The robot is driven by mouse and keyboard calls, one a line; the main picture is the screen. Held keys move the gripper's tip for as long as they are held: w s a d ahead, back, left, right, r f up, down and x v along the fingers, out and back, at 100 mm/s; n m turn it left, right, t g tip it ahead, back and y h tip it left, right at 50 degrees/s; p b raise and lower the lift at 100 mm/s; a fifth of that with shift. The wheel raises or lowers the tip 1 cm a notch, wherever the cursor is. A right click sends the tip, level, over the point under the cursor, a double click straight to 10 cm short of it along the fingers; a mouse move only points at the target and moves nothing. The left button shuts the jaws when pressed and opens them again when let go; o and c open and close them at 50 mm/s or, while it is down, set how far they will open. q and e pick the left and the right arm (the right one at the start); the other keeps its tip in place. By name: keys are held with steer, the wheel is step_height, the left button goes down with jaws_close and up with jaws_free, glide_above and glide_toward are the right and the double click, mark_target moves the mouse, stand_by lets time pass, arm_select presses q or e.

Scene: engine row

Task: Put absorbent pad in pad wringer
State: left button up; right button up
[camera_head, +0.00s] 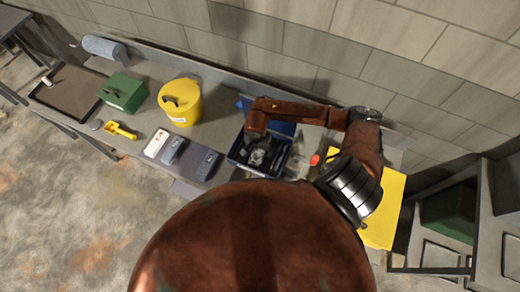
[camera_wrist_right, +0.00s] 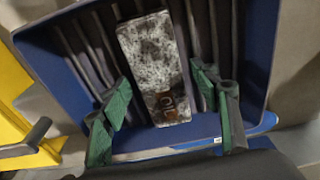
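A dark, speckled rectangular block with a rusty brown end, which looks like the absorbent pad (camera_wrist_right: 152,60), lies in a blue ribbed tray (camera_wrist_right: 258,50). In the head view this blue tray (camera_head: 236,156) stands on the bench under my right gripper (camera_head: 257,150). In the wrist view my right gripper (camera_wrist_right: 168,118) has its green fingers spread wide, one on each side of the block's near end, with no clear contact. A yellow object with a grey handle (camera_wrist_right: 30,140), possibly the pad wringer, is at the wrist view's left edge. My left gripper is not in view.
A yellow bucket (camera_head: 182,103), green box (camera_head: 122,92), dark tray (camera_head: 68,92), blue roll (camera_head: 104,47) and small grey devices (camera_head: 172,150) stand left on the bench. A yellow sheet-like thing (camera_head: 384,222) is at right. A block wall (camera_head: 430,60) runs behind.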

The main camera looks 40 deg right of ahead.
mark_target(259, 154)
steer(key=shift+r, duration=0.2)
steer(key=shift+w+r, duration=0.1)
steer(key=shift+r, duration=0.25)
step_height(259, 154, up, 11)
steer(key=a+b, duration=0.1)
steer(key=b, duration=0.2)
steer(key=shift+s+a, duration=0.15)
steer(key=shift+s, duration=0.25)
steer(key=shift+s, duration=0.1)
